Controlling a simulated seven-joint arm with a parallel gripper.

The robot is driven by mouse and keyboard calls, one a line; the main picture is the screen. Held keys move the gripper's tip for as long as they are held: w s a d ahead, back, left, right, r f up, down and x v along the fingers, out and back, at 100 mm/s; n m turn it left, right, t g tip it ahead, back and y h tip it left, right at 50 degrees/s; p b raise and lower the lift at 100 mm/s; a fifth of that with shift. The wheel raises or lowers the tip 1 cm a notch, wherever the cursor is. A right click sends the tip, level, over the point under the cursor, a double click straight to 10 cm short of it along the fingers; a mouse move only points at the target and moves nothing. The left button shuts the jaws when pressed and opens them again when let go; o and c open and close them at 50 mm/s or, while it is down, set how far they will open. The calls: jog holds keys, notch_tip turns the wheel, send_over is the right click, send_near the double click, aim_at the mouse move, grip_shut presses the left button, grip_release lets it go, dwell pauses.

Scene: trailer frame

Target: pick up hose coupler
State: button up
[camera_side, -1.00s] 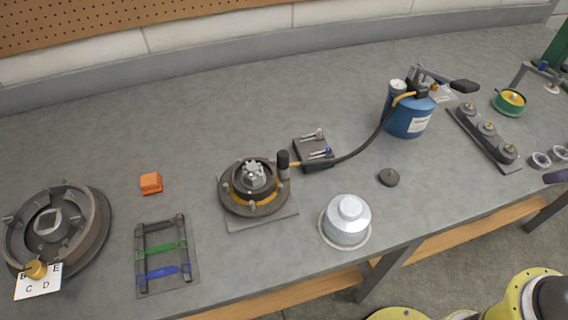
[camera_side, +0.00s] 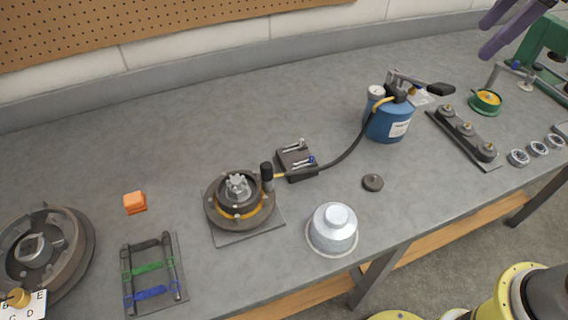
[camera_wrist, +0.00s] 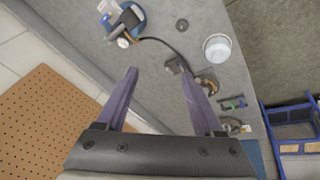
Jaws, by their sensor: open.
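The hose coupler (camera_side: 267,174) is a dark upright cylinder at the end of the black hose, at the right side of the round hub (camera_side: 240,203). The hose (camera_side: 347,155) runs from it to a blue pump canister (camera_side: 388,121). In the wrist view the coupler is too small to make out near the hub. My gripper (camera_side: 489,36) has purple fingers and shows at the top right of the side view, high above the bench and far from the coupler. In the wrist view my gripper (camera_wrist: 160,73) is open, with nothing between the fingers.
A block with small tools (camera_side: 297,161) sits just right of the coupler. A silver cup (camera_side: 332,230), a dark puck (camera_side: 373,183), an orange block (camera_side: 135,202) and a strap rack (camera_side: 152,278) lie around. A green vise (camera_side: 545,50) stands far right. The bench behind the hub is clear.

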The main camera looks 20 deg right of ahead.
jog(key=w+a+f+n+g, duration=0.1)
jog(key=w+a+n, duration=0.3)
jog(key=w+a, duration=0.45)
jog(key=n+g, duration=0.3)
jog(key=n, duration=0.1)
send_over(267, 176)
jog(key=w, duration=0.1)
jog(key=shift+h, duration=0.4)
notch_tip(267, 176, down, 18)
jog(key=shift+d+r, duration=0.1)
jog(key=shift+r, duration=0.05)
notch_tip(267, 176, down, 13)
jog(key=shift+w+d, duration=0.1)
grip_shut()
